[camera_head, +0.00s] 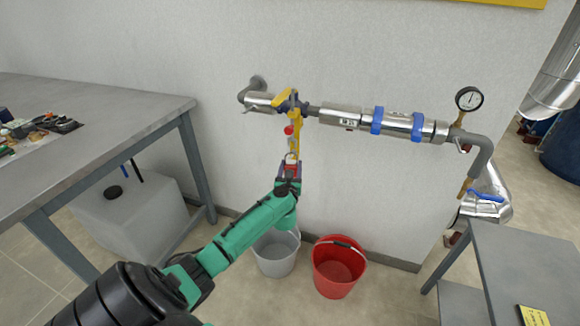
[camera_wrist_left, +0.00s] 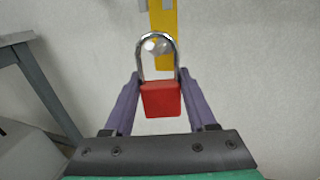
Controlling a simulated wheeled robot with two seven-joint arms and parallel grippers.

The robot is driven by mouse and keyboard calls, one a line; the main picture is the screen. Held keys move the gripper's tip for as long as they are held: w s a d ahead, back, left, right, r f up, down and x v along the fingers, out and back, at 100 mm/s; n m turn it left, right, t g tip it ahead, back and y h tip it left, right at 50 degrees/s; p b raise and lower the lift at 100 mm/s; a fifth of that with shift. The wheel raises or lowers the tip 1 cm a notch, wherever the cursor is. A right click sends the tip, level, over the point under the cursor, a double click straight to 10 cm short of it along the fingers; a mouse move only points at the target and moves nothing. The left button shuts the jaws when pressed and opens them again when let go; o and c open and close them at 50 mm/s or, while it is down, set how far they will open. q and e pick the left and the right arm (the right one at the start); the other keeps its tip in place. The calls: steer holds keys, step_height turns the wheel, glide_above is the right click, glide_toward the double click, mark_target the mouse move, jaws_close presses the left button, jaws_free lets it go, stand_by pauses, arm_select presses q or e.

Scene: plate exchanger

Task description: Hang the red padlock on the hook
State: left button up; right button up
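My left gripper (camera_head: 289,168) is raised by the wall, below the pipe's yellow valve part. It is shut on the red padlock (camera_wrist_left: 161,99), whose body sits upright between the two fingertips. The padlock also shows small in the head view (camera_head: 290,170). Its silver shackle (camera_wrist_left: 140,58) points up. A small round shiny piece (camera_wrist_left: 157,44), perhaps the hook's end, appears inside the shackle loop. I cannot tell whether the shackle is around it or only in front of it. A yellow strip (camera_head: 296,142) hangs from the valve just above the padlock. My right gripper is out of view.
A silver pipe (camera_head: 340,114) with blue bands and a gauge (camera_head: 469,99) runs along the wall. A grey bucket (camera_head: 277,258) and a red bucket (camera_head: 336,270) stand on the floor below. A grey workbench (camera_head: 90,125) is at left, another table (camera_head: 525,265) at right.

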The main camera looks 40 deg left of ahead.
arm_select(q)
steer(key=o, duration=0.4)
steer(key=shift+o, duration=0.2)
steer(key=shift+s+d+f, duration=0.15)
steer(key=shift+d+f, duration=0.05)
steer(key=shift+d, duration=0.1)
steer(key=p+v, duration=0.1)
steer(key=v, duration=1.3)
steer(key=shift+s+a+r, duration=0.15)
steer(key=shift+s+a, duration=0.05)
steer(key=shift+a, duration=0.05)
